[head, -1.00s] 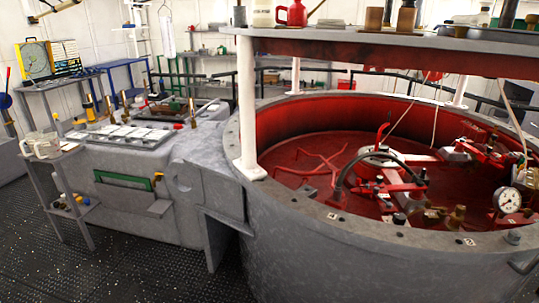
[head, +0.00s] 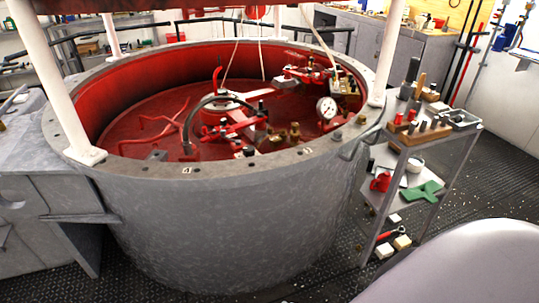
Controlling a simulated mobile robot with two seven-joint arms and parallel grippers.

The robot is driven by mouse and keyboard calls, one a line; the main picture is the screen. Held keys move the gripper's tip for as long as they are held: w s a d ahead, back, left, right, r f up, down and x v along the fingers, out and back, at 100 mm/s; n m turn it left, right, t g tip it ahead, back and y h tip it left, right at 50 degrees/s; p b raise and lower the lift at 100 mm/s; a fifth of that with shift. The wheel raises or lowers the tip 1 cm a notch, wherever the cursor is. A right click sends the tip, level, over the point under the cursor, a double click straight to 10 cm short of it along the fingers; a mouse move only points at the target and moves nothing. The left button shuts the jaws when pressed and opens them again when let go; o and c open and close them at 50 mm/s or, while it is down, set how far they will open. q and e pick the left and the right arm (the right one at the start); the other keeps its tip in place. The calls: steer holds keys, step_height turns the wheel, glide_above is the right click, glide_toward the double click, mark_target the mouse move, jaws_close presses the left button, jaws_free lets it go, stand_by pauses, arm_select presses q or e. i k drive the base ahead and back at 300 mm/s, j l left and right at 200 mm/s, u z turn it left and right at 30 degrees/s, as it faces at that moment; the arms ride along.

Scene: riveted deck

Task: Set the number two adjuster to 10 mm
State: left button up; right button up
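A large round grey tank (head: 230,215) with a red interior stands in the middle of the head view. Small white number tags sit on its rim; the front left tag (head: 187,170) looks like a 4, and the others are too small to read. I cannot tell which part is the number two adjuster. Inside the tank are a red central mechanism with arms (head: 225,120), brass fittings (head: 294,132) near the front rim and a round white dial gauge (head: 327,107) at the right. Neither of my grippers is in view.
A grey shelf cart (head: 420,140) with tools, blocks and a green cross-shaped part (head: 422,191) stands right of the tank. White posts rise from the rim. A grey bench (head: 40,180) adjoins at left. Dark studded floor (head: 315,265) is open in front.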

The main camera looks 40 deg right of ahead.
mark_target(248, 150)
steer(key=i+l, duration=0.1)
steer(key=l, duration=0.4)
steer(key=i+l, duration=0.1)
steer(key=l, duration=0.4)
steer(key=i+l, duration=0.1)
steer(key=l, duration=0.4)
steer(key=i+l, duration=0.1)
steer(key=l, duration=0.35)
steer(key=i+l, duration=0.15)
steer(key=l, duration=0.35)
steer(key=i+l, duration=0.1)
steer(key=l, duration=0.4)
steer(key=k+j+z, duration=0.15)
steer(key=j, duration=0.2)
steer(key=i, duration=0.05)
